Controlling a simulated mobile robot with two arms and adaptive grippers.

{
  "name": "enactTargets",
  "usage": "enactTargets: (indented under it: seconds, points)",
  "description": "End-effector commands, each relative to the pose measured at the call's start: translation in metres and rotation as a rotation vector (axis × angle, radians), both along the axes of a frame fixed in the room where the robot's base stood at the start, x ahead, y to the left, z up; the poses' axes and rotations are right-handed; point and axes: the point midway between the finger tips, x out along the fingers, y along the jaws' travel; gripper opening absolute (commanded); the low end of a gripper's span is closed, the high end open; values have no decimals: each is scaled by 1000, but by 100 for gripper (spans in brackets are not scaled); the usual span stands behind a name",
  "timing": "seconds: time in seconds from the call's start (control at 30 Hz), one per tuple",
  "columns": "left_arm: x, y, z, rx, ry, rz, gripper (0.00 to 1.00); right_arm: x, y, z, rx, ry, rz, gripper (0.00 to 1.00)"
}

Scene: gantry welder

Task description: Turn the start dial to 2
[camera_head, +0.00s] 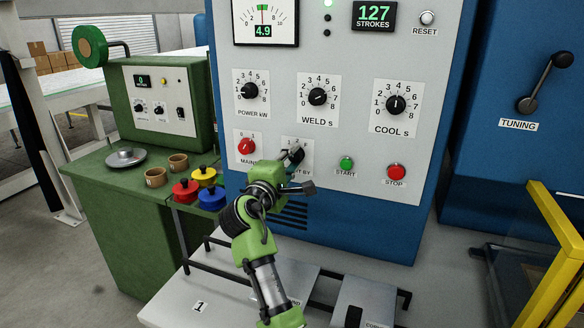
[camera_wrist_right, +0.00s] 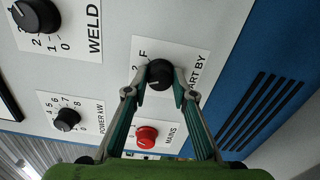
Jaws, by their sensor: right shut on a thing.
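The start dial (camera_head: 297,154) is a black knob on a white plate marked "START BY", low on the grey panel of the welder. In the right wrist view the black knob (camera_wrist_right: 160,74) sits between the two fingertips of my right gripper (camera_wrist_right: 161,84). The fingers touch it from both sides and are shut on it. In the head view my green right gripper (camera_head: 290,164) covers part of the plate and its marks, of which "1", "2" and "F" show. I cannot tell which mark the knob points at. My left gripper is not in view.
The red mains knob (camera_head: 246,147) is just left of the dial; the green start button (camera_head: 346,163) and red stop button (camera_head: 396,172) are to its right. The power (camera_head: 250,91), weld (camera_head: 317,96) and cool (camera_head: 396,104) knobs sit above.

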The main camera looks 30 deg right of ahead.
Motion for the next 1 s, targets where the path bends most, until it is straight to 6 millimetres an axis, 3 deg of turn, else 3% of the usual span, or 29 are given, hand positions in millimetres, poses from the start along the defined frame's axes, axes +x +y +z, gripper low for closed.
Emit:
enactTargets:
  seconds: [0.1, 0.4, 1.0]
  points:
    - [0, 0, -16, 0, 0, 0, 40, 0, -1, -1, 60, -76, 0, 3]
    - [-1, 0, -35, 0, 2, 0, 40, 0, -1, 2, 182, -217, 0, 3]
    - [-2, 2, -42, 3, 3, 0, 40, 0, -1, 5, 242, -284, 0, 3]
